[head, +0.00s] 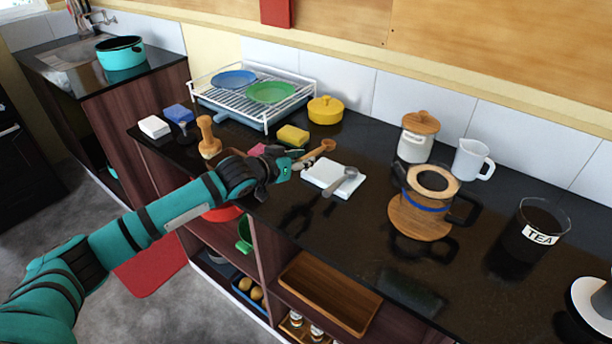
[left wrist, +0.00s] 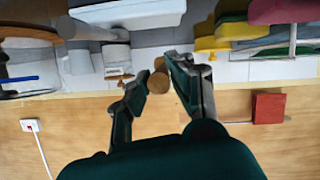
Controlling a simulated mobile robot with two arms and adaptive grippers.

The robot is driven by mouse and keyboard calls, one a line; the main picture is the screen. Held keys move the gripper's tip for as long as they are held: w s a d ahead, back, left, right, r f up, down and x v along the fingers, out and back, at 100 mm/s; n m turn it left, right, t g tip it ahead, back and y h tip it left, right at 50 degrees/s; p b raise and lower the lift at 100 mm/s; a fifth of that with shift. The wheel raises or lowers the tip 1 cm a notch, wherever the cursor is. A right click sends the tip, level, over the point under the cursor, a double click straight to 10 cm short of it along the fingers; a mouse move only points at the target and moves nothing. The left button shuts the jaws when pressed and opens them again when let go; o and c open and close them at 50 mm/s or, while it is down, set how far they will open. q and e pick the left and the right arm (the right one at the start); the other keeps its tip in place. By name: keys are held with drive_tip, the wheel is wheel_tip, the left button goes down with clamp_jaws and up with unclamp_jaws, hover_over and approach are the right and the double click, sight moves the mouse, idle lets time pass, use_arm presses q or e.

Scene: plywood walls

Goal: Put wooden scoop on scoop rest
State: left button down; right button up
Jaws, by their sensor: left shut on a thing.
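The wooden scoop (head: 325,146) is in the fingers of my left gripper (head: 301,165), just above the counter in the head view. A round brown end of the scoop (left wrist: 157,80) shows between the fingers in the left wrist view. A white square slab (head: 318,178), which looks like the scoop rest, lies just right of and in front of the gripper. A grey scoop or ladle (head: 346,179) lies across that slab, its handle toward the front. The gripper hides part of the wooden scoop's handle. My right gripper is not in view.
Behind are a yellow sponge (head: 292,135), a yellow pot (head: 326,110) and a dish rack (head: 262,122). A wooden pestle-like tool (head: 208,138) stands left. The front-middle counter is clear.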

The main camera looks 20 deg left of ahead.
use_arm(q)
drive_tip(key=shift+f, duration=0.5)
wheel_tip(320, 180, down, 4)
drive_tip(key=shift+f+p, duration=0.1)
drive_tip(key=shift+p, duration=0.6)
drive_tip(key=shift+f, duration=0.25)
drive_tip(key=c, duration=1.2)
unclamp_jaws()
drive_tip(key=shift+o, duration=0.2)
